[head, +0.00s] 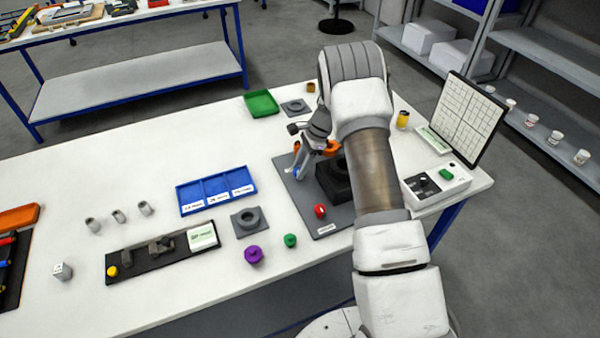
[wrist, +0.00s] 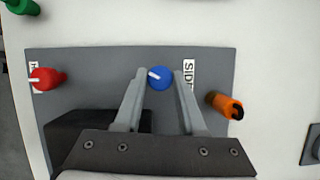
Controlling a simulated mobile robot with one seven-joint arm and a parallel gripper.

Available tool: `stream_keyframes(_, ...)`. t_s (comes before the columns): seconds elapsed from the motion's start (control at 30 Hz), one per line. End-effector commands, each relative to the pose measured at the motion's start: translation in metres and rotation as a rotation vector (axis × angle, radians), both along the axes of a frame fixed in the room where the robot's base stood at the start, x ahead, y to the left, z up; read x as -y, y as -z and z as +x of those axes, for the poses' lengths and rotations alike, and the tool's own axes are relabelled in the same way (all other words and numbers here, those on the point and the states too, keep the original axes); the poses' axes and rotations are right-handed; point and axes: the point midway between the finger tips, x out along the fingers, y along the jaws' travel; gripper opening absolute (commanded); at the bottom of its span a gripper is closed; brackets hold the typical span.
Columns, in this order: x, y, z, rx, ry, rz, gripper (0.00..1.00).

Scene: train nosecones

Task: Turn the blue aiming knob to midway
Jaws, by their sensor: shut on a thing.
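The blue aiming knob (wrist: 159,80) sits on a grey plate (wrist: 80,70) in the wrist view. Its white pointer mark points to the left and slightly up in that view. My gripper (wrist: 161,74) has one finger on each side of the knob and is shut on it. In the head view the blue knob (head: 296,173) is a small patch below my gripper (head: 298,164), partly hidden. A red knob (wrist: 46,79) is at the left of the plate, and an orange part with a dark tip (wrist: 224,105) is at the right.
A black block (head: 333,180) stands on the plate close to my gripper. A green knob (head: 290,240), a purple knob (head: 254,255) and a blue tray (head: 215,190) lie to the left. A white control box (head: 437,184) stands on the right. The left table has free room.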

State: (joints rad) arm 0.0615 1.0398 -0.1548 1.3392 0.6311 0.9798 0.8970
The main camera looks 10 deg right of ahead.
Motion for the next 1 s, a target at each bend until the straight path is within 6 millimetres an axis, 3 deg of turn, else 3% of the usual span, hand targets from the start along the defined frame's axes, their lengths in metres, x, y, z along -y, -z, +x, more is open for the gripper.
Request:
stream_keyframes(0.5,-0.0003,0.0016,0.0026,0.000,-0.381,-0.001,0.00)
stream_keyframes(1.0,-0.0005,-0.0002,0.0028,0.000,-0.478,0.000,0.00)
